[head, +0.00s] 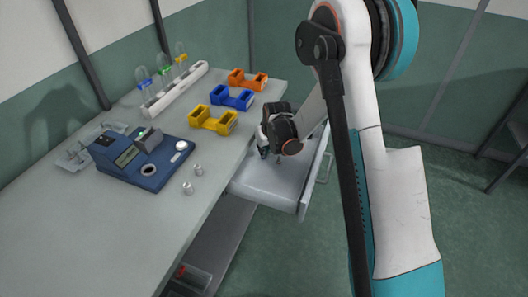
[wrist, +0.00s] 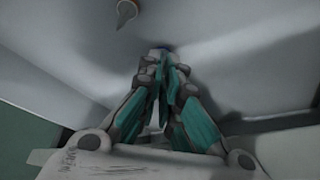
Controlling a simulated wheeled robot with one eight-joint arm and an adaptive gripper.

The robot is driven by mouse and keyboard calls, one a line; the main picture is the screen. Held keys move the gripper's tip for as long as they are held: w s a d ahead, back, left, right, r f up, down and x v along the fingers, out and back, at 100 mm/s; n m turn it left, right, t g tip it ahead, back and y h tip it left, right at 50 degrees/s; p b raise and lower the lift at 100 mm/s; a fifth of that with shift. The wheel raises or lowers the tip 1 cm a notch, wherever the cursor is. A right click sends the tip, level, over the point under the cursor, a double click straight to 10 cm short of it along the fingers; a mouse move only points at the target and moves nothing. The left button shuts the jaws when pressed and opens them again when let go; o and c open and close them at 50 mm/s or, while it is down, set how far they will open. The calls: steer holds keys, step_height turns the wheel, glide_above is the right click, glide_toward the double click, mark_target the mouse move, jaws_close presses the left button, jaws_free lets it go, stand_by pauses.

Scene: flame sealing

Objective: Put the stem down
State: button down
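My gripper (wrist: 162,58) is over the open drawer (head: 265,185), low down inside its walls; it also shows in the head view (head: 265,153), partly hidden by my wrist. In the wrist view its fingertips come together, and I cannot make out a stem between them. A small tapered grey piece with a brownish end (wrist: 126,12) shows at the top of the wrist view, apart from the fingertips. It may be a stem, but it is too small to tell.
The bench holds a blue device (head: 145,165), two small metal pieces (head: 188,187), yellow (head: 212,119), blue (head: 232,97) and orange (head: 247,79) holders, and a white rack (head: 175,88) with capped glass pieces. The drawer walls surround my gripper. The front bench top is clear.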

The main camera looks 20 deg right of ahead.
steer(key=c, duration=2.2)
jaws_free()
steer(key=shift+f, duration=0.1)
steer(key=shift+c, duration=0.2)
steer(key=o, duration=0.4)
steer(key=shift+o, duration=0.2)
